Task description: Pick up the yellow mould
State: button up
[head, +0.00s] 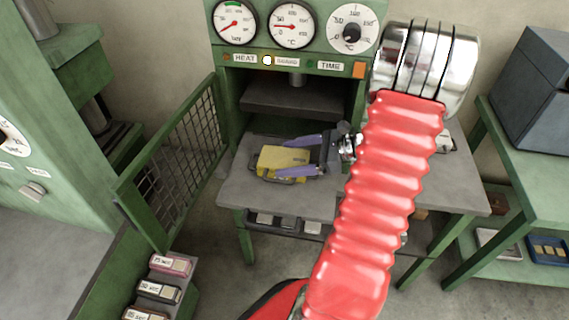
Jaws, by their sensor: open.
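The yellow mould (284,161) is a flat block lying on the grey table (330,205) in front of the green press. A dark handle shows at its front edge. My gripper (281,156) comes in from the right, with its two purple fingers spread over or beside the mould, one along its back edge and one across its front right part. The jaws are open. Whether the fingers touch the mould cannot be told. My red sleeved arm hides the table's right middle part.
The green press (224,140) stands behind, with gauges above and a dark plate (290,97) over its opening. An open mesh gate (180,150) stands left of the table. Several labelled blocks (158,291) sit at lower left. A green shelf (525,175) with a grey box (538,90) stands right.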

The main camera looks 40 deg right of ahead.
jog(key=shift+x, duration=1.25)
jog(key=shift+c, duration=0.6)
jog(key=shift+r, duration=0.1)
jog(key=c, duration=1.7)
jog(key=shift+r, duration=0.2)
